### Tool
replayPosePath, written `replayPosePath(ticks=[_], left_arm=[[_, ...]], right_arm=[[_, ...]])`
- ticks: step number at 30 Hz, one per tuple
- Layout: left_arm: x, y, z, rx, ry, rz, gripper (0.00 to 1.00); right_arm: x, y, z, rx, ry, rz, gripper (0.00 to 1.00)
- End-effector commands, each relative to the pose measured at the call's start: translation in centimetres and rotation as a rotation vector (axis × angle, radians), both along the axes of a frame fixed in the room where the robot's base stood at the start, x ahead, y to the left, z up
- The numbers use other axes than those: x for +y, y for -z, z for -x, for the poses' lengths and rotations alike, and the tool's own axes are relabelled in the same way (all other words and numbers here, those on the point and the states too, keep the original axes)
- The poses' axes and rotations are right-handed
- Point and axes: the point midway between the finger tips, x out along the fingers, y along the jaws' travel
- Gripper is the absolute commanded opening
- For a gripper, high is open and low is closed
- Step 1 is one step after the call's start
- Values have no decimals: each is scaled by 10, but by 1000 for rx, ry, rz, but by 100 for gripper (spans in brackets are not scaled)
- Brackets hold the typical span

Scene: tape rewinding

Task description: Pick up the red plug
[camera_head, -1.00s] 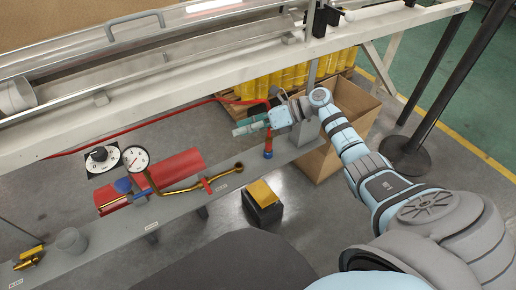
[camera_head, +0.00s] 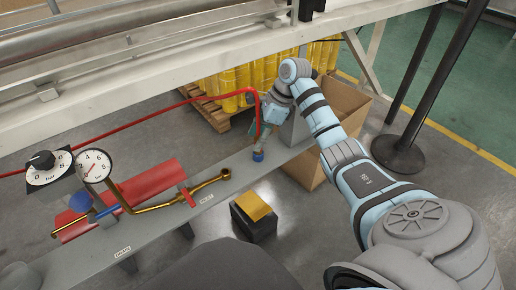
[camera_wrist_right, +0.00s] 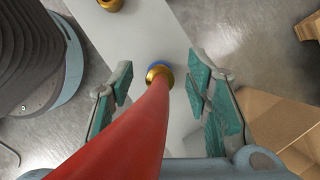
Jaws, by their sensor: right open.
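The red plug, a red hose end with a brass collar, stands in a blue fitting on the grey bench. In the right wrist view the red plug (camera_wrist_right: 142,115) runs up between my fingers to the blue ring (camera_wrist_right: 158,66). In the wrist view my right gripper (camera_wrist_right: 160,98) is open, with a teal pad on each side and gaps beside the red body. My left gripper is not in view.
The bench carries a brass pipe (camera_head: 205,184), a gauge (camera_head: 94,166) and a dial (camera_head: 42,163). A cardboard box (camera_head: 343,104) stands right of the gripper, and yellow cylinders (camera_head: 238,83) stand behind. A white rail frame (camera_head: 170,72) crosses above.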

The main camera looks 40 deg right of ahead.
Motion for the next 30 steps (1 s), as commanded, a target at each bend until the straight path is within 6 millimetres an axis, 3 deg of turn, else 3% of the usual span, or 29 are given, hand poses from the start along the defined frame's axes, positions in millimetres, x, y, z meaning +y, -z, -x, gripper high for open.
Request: replayPosePath(ticks=[7,15,25,30], left_arm=[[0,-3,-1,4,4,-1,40],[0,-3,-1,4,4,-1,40],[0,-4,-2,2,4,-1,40],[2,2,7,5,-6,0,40]], right_arm=[[1,2,-1,-1,0,-1,44],[1,2,-1,-1,0,-1,1],[1,1,-1,-1,0,-1,0],[1,-13,-1,-3,1,-1,0]])
